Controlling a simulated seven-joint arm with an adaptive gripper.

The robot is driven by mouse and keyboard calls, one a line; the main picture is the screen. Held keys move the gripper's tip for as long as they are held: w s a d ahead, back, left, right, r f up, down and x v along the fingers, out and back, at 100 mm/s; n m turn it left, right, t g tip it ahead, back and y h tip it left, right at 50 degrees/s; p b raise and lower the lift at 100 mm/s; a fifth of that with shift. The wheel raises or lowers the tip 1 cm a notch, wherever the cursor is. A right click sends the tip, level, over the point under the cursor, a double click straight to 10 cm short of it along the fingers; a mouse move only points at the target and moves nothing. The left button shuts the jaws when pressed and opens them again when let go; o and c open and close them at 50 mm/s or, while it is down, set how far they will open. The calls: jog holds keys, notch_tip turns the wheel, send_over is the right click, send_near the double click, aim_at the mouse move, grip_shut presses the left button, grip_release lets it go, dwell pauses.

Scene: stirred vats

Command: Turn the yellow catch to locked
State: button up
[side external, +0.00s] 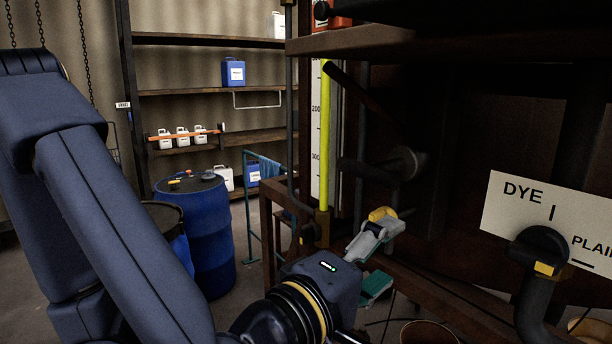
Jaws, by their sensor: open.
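A small rounded yellow piece (381,214), which looks like the yellow catch, shows at the tips of my gripper (386,226), low in front of the dark vat frame. My gripper reaches up and right from the bottom middle of the side external view. Its jaws are open, with the grey fingers close beside the yellow piece. I cannot tell whether they touch it. The fingers hide the catch's lower part and mount, so its locked or unlocked position cannot be read.
A yellow-green gauge tube (325,140) with a scale stands just left. A dark pipe stub (405,163) juts out above. A sign reading "DYE I PLAIN" (560,215) and a black valve with a yellow mark (542,250) are right. Blue drums (205,235) stand behind left.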

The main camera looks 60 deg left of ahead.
jog(key=w+d+r+m+g+h, duration=0.2)
jog(key=w+m+h, duration=0.2)
jog(key=m+h, duration=0.4)
jog(key=s+a+f+m+g+y, duration=0.2)
jog(key=s+a+f+m+g, duration=0.3)
jog(key=a, duration=0.5)
jog(key=s+a+f+m+g+y, duration=0.3)
jog(key=s+a+f+m+g, duration=0.2)
jog(key=s+a, duration=0.3)
jog(key=a+f+m, duration=0.1)
jog(key=a, duration=0.1)
jog(key=shift+s+a, duration=0.3)
jog(key=shift+a, duration=0.1)
